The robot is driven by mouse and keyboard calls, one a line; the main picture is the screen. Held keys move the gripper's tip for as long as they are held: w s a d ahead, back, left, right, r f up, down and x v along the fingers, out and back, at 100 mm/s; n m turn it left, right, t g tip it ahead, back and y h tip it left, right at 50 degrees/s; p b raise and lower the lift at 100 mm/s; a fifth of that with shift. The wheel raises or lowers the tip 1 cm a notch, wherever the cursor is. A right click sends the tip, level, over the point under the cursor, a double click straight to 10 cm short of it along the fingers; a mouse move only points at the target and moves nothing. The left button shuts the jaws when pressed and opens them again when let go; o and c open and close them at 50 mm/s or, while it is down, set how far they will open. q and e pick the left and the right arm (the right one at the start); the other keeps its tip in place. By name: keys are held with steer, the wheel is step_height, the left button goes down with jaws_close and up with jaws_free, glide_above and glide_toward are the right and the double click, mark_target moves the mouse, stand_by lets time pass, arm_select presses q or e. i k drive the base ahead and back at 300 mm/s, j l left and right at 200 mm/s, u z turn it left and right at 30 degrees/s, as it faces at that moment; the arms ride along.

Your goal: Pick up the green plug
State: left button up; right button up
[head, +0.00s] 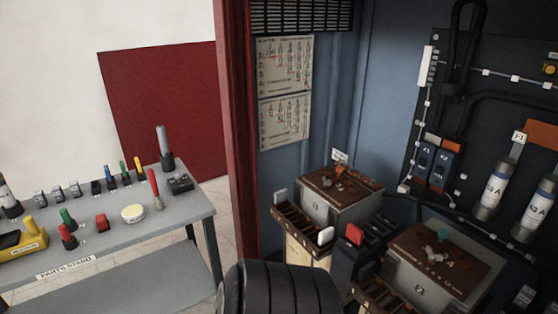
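A small green piece (66,217), which looks like the green plug, is on the grey parts stand (178,222) at the left. It is close behind a red and black plug-like piece (67,237); I cannot tell whether they touch. Its lower part is partly hidden. Neither of my grippers is recognisable in the head view.
Tools with coloured handles (124,170) stand along the stand's back. A yellow device (20,245), a red block (102,222) and a round tin (133,213) are nearby. The red cabinet edge (238,150) separates the stand from the cabinet. A black ribbed cylinder (282,290) blocks the bottom centre.

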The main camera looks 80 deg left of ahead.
mark_target(65, 216)
steer(key=u, duration=4.15)
